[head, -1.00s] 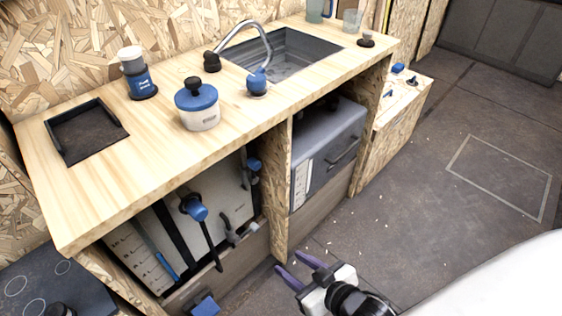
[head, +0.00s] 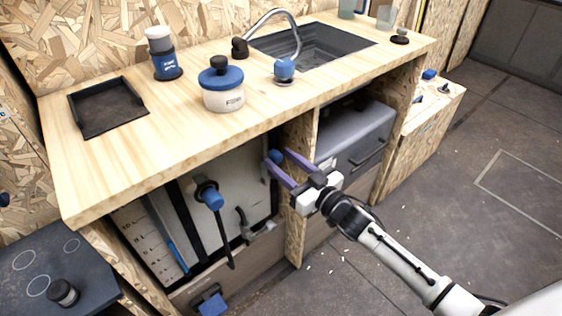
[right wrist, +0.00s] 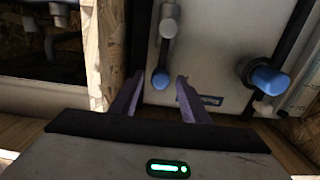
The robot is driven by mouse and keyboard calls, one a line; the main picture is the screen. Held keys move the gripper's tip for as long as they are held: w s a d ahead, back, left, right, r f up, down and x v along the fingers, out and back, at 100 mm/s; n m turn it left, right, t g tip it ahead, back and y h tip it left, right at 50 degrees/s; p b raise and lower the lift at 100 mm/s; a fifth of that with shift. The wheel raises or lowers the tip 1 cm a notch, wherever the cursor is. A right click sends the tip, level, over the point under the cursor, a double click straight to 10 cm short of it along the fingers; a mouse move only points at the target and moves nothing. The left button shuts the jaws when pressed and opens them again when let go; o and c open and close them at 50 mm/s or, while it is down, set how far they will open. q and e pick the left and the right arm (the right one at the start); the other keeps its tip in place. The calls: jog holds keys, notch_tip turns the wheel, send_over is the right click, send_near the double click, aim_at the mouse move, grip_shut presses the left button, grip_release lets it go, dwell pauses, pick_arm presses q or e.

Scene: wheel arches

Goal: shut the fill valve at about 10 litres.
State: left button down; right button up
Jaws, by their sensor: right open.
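The pale water tank (head: 236,178) stands in the open left bay under the counter. A valve lever with a blue tip (right wrist: 160,78) is at the tank's upper right in the head view. My right gripper (head: 277,158) is open, its purple fingers pointing at this lever; in the right wrist view the blue tip lies between them, with no grip visible. A second blue knob (head: 211,197) with a dark hose is further left on the tank. The level scale (head: 150,240) has a blue strip (head: 178,256) low down; its numbers are too small to read. My left gripper is out of view.
The wooden divider (head: 297,200) stands close beside my right gripper. A grey box (head: 355,135) fills the right bay. The counter (head: 165,135) overhangs above, with a blue-lidded jar (head: 222,88).

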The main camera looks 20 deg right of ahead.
jog(key=shift+w+a, duration=0.2)
jog(key=shift+w, duration=0.25)
jog(key=shift+c, duration=0.5)
grip_shut()
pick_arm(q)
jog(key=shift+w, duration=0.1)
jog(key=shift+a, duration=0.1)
